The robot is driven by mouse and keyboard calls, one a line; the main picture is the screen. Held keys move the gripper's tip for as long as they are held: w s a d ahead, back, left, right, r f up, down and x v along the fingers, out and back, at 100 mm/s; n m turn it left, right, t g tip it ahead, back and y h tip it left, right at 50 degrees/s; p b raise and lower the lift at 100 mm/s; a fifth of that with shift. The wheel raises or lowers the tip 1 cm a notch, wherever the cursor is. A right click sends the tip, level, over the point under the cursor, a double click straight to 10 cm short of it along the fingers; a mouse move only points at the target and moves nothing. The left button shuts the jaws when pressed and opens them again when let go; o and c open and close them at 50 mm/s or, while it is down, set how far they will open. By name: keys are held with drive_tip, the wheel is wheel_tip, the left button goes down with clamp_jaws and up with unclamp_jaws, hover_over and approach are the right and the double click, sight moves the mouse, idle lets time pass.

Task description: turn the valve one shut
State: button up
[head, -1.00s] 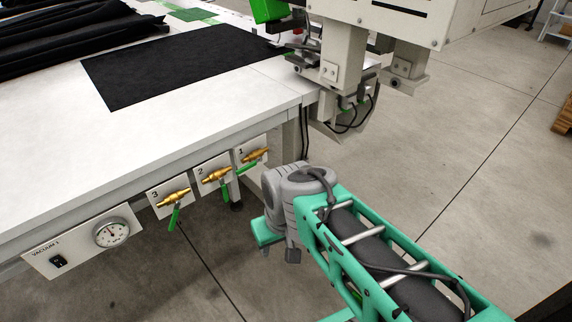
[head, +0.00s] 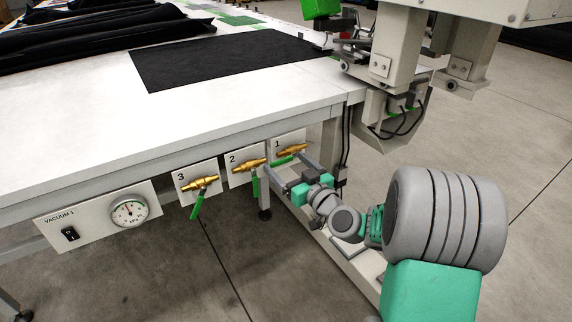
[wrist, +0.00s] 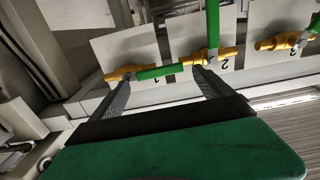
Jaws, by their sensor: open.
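Valve one (head: 292,150) is a brass valve on the white plate marked 1, under the table's edge. Its green handle (head: 283,161) lies nearly along the brass body. My gripper (head: 286,165) is open in front of this valve. In the wrist view, which is upside down, the handle (wrist: 160,72) spans across the gap between the two spread fingertips of my gripper (wrist: 158,80). The fingers are not closed on it; whether either one touches it I cannot tell. The far end of the valve body is partly behind the fingers.
Valve two (head: 247,165) sits close to the left with its green handle hanging down. Valve three (head: 201,183) is further left, handle also down. A vacuum gauge panel (head: 98,215) is beyond. The table edge (head: 170,147) overhangs the valves; a table leg stands beside them.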

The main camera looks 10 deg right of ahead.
drive_tip(key=shift+w+a, duration=0.2)
drive_tip(key=shift+w, duration=0.3)
clamp_jaws()
idle(0.7)
